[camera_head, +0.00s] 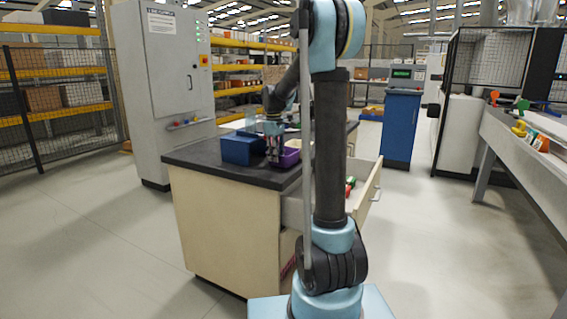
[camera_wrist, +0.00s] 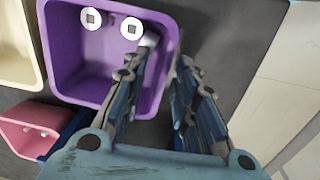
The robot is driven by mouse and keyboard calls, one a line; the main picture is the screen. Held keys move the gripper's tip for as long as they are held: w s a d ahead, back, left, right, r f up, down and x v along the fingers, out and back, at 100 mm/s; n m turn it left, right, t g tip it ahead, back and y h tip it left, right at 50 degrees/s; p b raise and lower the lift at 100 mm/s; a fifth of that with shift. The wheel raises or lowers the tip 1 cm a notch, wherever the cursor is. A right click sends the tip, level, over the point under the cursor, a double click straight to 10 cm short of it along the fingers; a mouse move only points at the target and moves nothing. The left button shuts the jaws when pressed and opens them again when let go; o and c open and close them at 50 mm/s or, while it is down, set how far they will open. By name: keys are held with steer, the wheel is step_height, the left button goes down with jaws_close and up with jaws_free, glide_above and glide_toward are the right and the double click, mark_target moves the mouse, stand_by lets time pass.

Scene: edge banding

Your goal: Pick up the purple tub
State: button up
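The purple tub (camera_head: 289,157) stands on the dark top of the workbench, just right of a blue box (camera_head: 242,148). In the wrist view the purple tub (camera_wrist: 88,58) is seen from above, with two white washer-like rings (camera_wrist: 132,28) in it. My gripper (camera_head: 273,158) points down at the tub. In the wrist view my gripper (camera_wrist: 167,52) straddles the tub's right wall, one finger inside and one outside. The fingertips are close together with the wall between them, and look closed on it. The exact contact is partly hidden by the fingers.
An open drawer (camera_head: 368,186) with coloured items juts from the workbench (camera_head: 225,215). The floor left of the bench is clear.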

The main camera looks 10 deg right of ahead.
steer(key=shift+f, duration=0.25)
jaws_close()
steer(key=shift+r, duration=0.1)
